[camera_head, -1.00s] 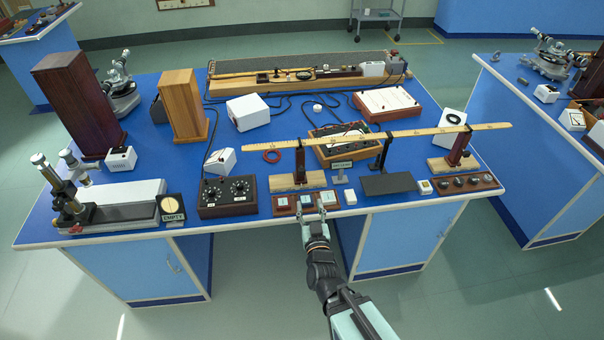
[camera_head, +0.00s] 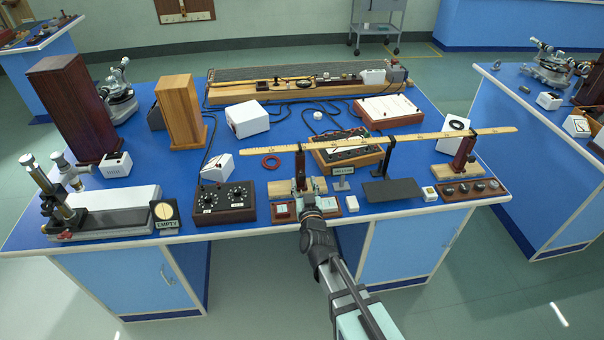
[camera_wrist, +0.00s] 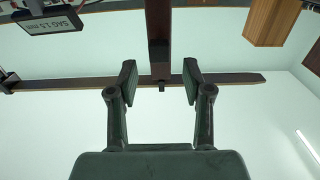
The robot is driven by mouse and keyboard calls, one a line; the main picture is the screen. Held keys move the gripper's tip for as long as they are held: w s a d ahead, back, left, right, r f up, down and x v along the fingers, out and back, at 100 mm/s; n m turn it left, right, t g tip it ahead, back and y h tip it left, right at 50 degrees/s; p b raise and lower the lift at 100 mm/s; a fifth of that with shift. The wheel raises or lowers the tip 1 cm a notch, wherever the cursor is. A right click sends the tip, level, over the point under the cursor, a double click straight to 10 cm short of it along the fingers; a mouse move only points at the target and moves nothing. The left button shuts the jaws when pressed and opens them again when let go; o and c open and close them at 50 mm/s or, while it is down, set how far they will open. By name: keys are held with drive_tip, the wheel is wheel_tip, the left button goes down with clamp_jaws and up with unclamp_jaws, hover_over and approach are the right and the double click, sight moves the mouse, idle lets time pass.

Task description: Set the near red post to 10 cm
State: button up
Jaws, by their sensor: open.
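A dark red post (camera_head: 300,164) stands upright on a pale wooden base (camera_head: 279,188), under the left part of a long wooden rule (camera_head: 350,145). My gripper (camera_head: 303,193) is at this post's front side, above the base's front edge. In the wrist view the post (camera_wrist: 158,30) shows between my two open fingers (camera_wrist: 160,82), with a gap on each side. The rule (camera_wrist: 235,77) crosses behind the fingertips. A second dark red post (camera_head: 463,150) stands at the rule's right part on another wooden base (camera_head: 450,172). My gripper hides part of the left post's foot.
A dark red tray (camera_head: 283,213) with white blocks lies just under my gripper. A small sign (camera_head: 343,170) and a dark flat plate (camera_head: 392,191) are to the right. A dial box (camera_head: 224,202) is to the left. A weight tray (camera_head: 470,190) is at far right.

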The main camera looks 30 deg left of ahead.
sight(302, 177)
drive_tip(key=shift+p+x, duration=0.45)
drive_tip(key=shift+x, duration=1.8)
clamp_jaws()
